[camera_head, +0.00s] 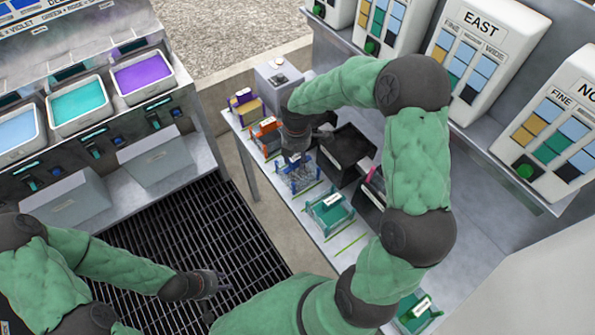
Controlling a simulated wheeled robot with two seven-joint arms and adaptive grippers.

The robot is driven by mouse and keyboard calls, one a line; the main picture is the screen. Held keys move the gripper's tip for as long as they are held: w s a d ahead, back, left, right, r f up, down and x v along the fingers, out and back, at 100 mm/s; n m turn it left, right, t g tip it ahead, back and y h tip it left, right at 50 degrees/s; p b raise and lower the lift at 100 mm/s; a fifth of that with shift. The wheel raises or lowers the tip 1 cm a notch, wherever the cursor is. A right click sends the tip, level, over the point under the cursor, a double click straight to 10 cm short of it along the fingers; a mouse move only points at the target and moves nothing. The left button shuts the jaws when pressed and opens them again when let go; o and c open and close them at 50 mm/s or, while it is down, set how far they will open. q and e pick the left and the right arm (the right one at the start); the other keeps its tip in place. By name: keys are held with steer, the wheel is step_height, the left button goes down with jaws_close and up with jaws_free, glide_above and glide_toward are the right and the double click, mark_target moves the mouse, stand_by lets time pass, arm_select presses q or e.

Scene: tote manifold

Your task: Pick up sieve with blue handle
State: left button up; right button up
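The sieve with the blue handle (300,178) sits on the grey shelf (338,241). Its blue frame and clear, mesh-like middle show, but its back part is hidden by my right gripper. My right gripper (294,158) points down at the back edge of the sieve, very close to it or touching. Its fingers are too small and covered to tell whether they are open or shut on the handle. My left gripper (221,284) is low over the dark floor grating, away from the shelf, and holds nothing that I can see. Its finger opening is unclear.
An orange sieve (266,136) and a purple-and-yellow one (245,106) stand behind. A green one (330,211) stands in front. Black bins (347,146) lie to the right. Tilted panels (484,50) rise beyond. Coloured tubs (80,106) stand left.

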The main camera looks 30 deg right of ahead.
jaws_close()
steer(key=shift+r, duration=0.1)
